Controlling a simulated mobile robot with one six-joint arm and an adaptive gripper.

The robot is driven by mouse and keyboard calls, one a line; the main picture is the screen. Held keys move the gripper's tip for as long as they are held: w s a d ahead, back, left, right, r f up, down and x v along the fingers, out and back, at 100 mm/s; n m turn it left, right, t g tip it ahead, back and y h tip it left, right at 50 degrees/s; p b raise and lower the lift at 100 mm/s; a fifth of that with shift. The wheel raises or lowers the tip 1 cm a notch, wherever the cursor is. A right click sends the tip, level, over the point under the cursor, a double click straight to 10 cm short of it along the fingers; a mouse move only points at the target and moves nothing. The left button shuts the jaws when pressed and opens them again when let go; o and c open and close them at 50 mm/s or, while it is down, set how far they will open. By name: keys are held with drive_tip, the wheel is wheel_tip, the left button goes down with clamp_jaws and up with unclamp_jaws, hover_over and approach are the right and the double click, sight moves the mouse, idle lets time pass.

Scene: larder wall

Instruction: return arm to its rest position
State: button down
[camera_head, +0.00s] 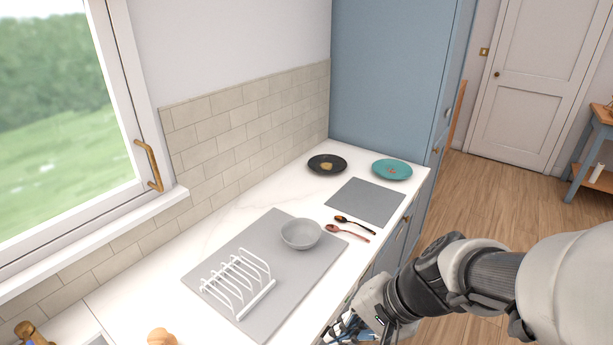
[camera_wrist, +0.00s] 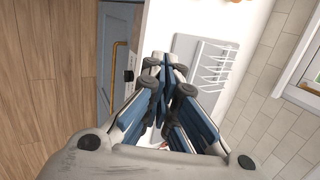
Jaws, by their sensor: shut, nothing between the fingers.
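My arm reaches in from the right in the head view, and my gripper (camera_head: 345,328) is low at the bottom edge, by the counter's front edge. Its fingertips are partly cut off there. In the wrist view my gripper (camera_wrist: 168,62) shows its blue and grey fingers drawn together, with nothing between them. Behind the fingers lie the counter's front edge and a blue cabinet front (camera_wrist: 118,40) with a brass handle.
On the white counter (camera_head: 215,235), a grey mat (camera_head: 215,270) holds a white rack (camera_head: 238,280) and a grey bowl (camera_head: 300,234). Two spoons (camera_head: 350,232), a smaller grey mat (camera_head: 365,202), a black plate (camera_head: 327,171) and a teal plate (camera_head: 392,177) lie beyond. Wooden floor (camera_head: 475,195) is open at right.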

drive_tip(key=s+d+r+n+t+h, duration=0.2)
drive_tip(key=s+d+r+n+h, duration=0.3)
drive_tip(key=s, duration=0.5)
wheel_tip(320, 180, up, 3)
drive_tip(key=d+n, duration=0.2)
drive_tip(key=d, duration=0.1)
drive_tip(key=shift+s+h, duration=0.25)
drive_tip(key=shift+h, duration=0.15)
drive_tip(key=c, duration=2.3)
unclamp_jaws()
